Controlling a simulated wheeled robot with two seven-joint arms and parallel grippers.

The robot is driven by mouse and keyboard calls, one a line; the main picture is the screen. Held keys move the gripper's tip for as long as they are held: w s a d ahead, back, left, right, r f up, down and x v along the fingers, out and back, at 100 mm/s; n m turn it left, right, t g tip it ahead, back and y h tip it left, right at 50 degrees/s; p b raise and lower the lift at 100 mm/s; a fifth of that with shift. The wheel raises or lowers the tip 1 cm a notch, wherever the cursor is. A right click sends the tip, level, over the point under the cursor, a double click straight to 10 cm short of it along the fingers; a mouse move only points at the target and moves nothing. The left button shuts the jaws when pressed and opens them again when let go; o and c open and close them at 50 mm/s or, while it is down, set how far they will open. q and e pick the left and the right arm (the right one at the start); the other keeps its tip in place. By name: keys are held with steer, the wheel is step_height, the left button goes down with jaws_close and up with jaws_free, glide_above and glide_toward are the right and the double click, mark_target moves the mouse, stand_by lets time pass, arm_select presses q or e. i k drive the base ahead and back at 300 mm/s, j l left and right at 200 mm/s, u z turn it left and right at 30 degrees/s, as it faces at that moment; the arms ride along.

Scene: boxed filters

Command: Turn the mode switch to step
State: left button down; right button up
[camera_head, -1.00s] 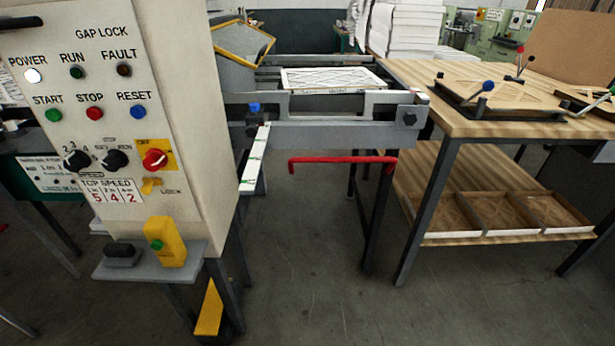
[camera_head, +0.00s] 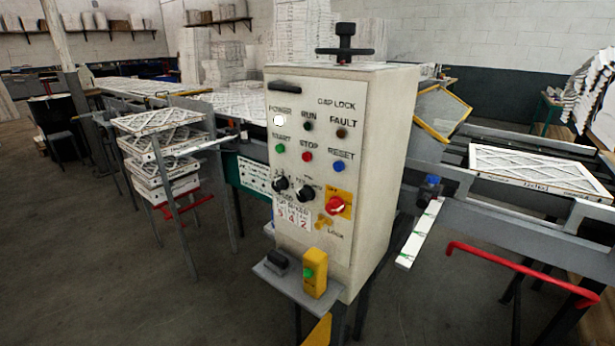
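The control box (camera_head: 384,150) stands upright near the middle of the view, with its labelled front panel facing me. The mode switch (camera_head: 305,193) appears to be the right one of two black knobs. Small lettering sits above it, too small to read surely, and I cannot tell its pointer's setting. The left black knob (camera_head: 281,183) has numbers around it. A red rotary switch (camera_head: 335,205) on a yellow plate is to the right. The POWER lamp (camera_head: 279,121) glows white. Neither of my grippers is in view, and nothing touches the panel.
A small shelf (camera_head: 290,286) juts out below the panel, carrying a yellow box (camera_head: 315,272) with a green button. A red bar (camera_head: 520,268) sticks out at right. Stacked filters (camera_head: 163,160) stand left. Floor at lower left is clear.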

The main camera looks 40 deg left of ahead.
mark_target(306, 193)
steer(key=u, duration=1.25)
